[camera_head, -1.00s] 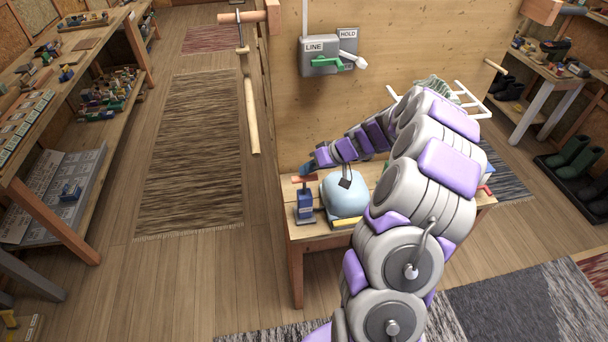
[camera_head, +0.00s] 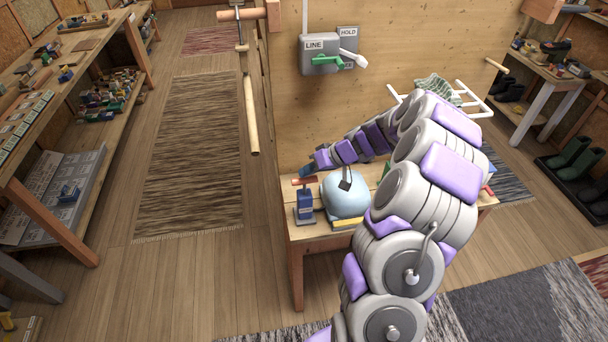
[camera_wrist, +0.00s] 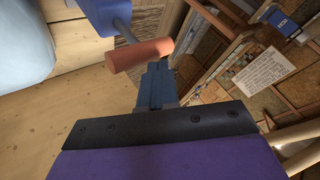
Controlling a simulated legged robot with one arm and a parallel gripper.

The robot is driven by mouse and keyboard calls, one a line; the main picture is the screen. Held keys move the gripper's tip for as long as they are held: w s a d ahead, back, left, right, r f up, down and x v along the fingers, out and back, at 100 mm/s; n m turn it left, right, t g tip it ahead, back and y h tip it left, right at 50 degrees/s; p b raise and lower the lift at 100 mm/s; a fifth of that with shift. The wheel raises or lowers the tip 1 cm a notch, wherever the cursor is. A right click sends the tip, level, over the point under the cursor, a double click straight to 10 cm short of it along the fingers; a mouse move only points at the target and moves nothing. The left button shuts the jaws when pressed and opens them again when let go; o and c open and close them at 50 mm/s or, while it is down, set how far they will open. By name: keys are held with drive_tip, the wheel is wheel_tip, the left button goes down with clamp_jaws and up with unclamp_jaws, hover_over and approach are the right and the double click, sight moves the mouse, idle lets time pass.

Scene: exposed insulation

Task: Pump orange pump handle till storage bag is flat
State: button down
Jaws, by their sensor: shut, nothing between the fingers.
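The small blue pump (camera_head: 305,203) stands at the left end of the wooden bench, with its orange handle (camera_head: 303,181) on a thin rod. The handle lies across the top of the wrist view (camera_wrist: 140,55), with the pump's blue body (camera_wrist: 106,14) behind it. My gripper (camera_head: 307,171) is shut and empty. In the wrist view its blue fingers (camera_wrist: 155,78) end right at the handle; I cannot tell whether they touch it. The pale blue storage bag (camera_head: 345,198) is right of the pump, still rounded and full-looking. Its edge shows in the wrist view (camera_wrist: 25,40).
A wooden wall with a LINE/HOLD switch box (camera_head: 322,52) rises behind the bench (camera_head: 318,243). A yellow item (camera_head: 347,223) lies in front of the bag. A wooden rod (camera_head: 251,115) hangs left of the wall. Open floor lies left of the bench.

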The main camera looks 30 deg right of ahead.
sight(310, 180)
drive_tip(key=shift+f+b, duration=1.5)
drive_tip(key=shift+f, duration=0.4)
idle(1.5)
drive_tip(key=shift+s+a+f+b, duration=0.15)
drive_tip(key=shift+s+f+b, duration=0.1)
drive_tip(key=shift+f+b, duration=0.25)
drive_tip(key=shift+s+a+f+b, duration=0.1)
drive_tip(key=shift+s+f+b, duration=0.15)
drive_tip(key=shift+f, duration=0.4)
idle(0.8)
drive_tip(key=shift+r, duration=0.1)
drive_tip(key=shift+w+d+r, duration=0.1)
drive_tip(key=shift+w+r, duration=0.1)
drive_tip(key=shift+r, duration=0.3)
drive_tip(key=shift+w+d+r, duration=0.1)
drive_tip(key=shift+w+r, duration=0.05)
drive_tip(key=shift+r, duration=0.3)
drive_tip(key=shift+w+d+r+p, duration=0.1)
drive_tip(key=shift+w+r+p, duration=0.35)
drive_tip(key=shift+w+r, duration=0.15)
drive_tip(key=shift+s+d+r, duration=0.1)
drive_tip(key=shift+s+r, duration=0.05)
drive_tip(key=shift+r, duration=0.45)
drive_tip(key=shift+r+p, duration=0.35)
drive_tip(key=shift+r, duration=0.75)
drive_tip(key=shift+r+p, duration=0.65)
drive_tip(key=shift+r, duration=2.35)
